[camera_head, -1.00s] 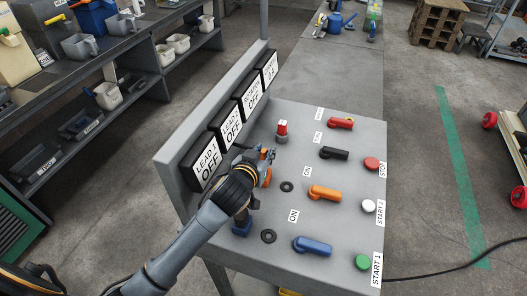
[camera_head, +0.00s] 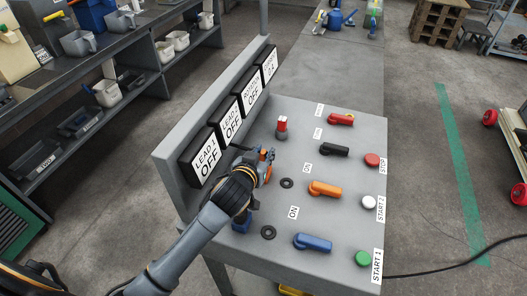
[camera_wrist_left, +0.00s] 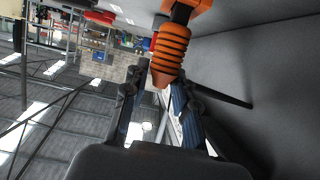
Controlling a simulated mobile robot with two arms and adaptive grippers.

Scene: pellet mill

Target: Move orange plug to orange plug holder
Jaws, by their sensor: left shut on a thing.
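My left gripper (camera_head: 264,160) is over the left half of the grey control desk and is shut on the orange plug (camera_head: 268,172). The plug is partly hidden by the fingers in the head view. In the left wrist view, the plug's ribbed orange body (camera_wrist_left: 170,55) shows at the fingertips. A black ring socket (camera_head: 287,183) lies on the desk in the row of the orange rotary handle (camera_head: 325,190), just right of the gripper. The ring is empty, and the plug is apart from it. My right gripper is not in view.
A red plug (camera_head: 282,128) stands farther back. A blue plug (camera_head: 241,225) is partly hidden below my left arm, near another black ring (camera_head: 268,233). Rotary handles and push buttons fill the right side. The upright display panel (camera_head: 170,165) borders the left.

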